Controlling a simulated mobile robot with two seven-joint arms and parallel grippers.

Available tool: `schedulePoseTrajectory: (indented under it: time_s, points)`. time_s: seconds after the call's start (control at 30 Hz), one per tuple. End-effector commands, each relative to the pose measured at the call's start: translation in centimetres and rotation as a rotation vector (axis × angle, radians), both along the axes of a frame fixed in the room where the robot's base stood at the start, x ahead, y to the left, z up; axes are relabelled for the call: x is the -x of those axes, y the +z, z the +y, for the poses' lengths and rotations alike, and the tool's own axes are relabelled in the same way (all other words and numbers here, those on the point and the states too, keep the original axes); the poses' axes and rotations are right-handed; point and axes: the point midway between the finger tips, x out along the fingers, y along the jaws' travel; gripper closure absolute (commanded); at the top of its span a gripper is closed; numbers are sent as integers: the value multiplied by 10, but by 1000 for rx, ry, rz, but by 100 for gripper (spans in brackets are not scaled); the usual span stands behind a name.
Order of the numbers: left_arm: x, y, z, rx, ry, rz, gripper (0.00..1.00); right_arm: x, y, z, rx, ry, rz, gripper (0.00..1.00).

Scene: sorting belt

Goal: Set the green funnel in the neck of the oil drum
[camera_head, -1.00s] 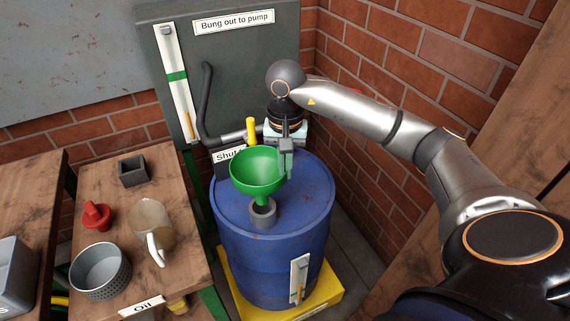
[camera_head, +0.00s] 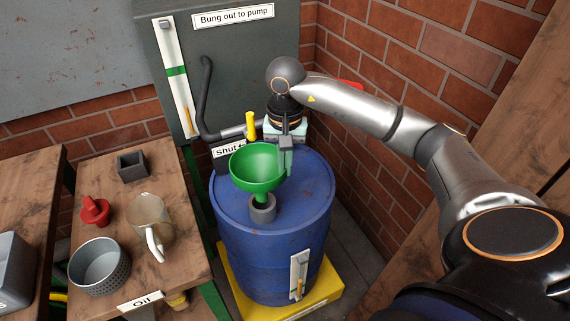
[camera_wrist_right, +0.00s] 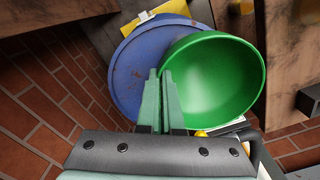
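The green funnel (camera_head: 255,167) is upright above the blue oil drum (camera_head: 235,240), its bowl facing up. Its spout goes down to the grey neck (camera_head: 262,211) on the drum top. The spout's lower end is hidden at the neck's rim, so I cannot tell how deep it sits. My right gripper (camera_head: 287,153) is at the right side of the bowl, fingers close together on its rim. In the right wrist view the fingers (camera_wrist_right: 160,80) overlap the left edge of the funnel (camera_wrist_right: 212,78), with the drum (camera_wrist_right: 135,60) behind. My left gripper is not in view.
A wooden table (camera_head: 185,230) on the left holds a clear jug (camera_head: 146,222), a red part (camera_head: 95,211), a perforated grey bowl (camera_head: 100,266) and a small dark box (camera_head: 132,167). A black pipe (camera_head: 205,100) and yellow handle (camera_head: 251,126) stand behind the drum. A brick wall (camera_head: 440,60) is at the right.

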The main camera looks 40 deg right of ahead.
Motion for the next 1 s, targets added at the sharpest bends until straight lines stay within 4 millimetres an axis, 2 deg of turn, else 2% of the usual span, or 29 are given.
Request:
schedulePoseTrajectory:
  time_s: [0.6,1.0]
  points:
    - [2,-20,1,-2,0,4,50,0,-23,0,0,0,0,100]
    - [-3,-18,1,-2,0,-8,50,0,-24,0,0,0,0,100]
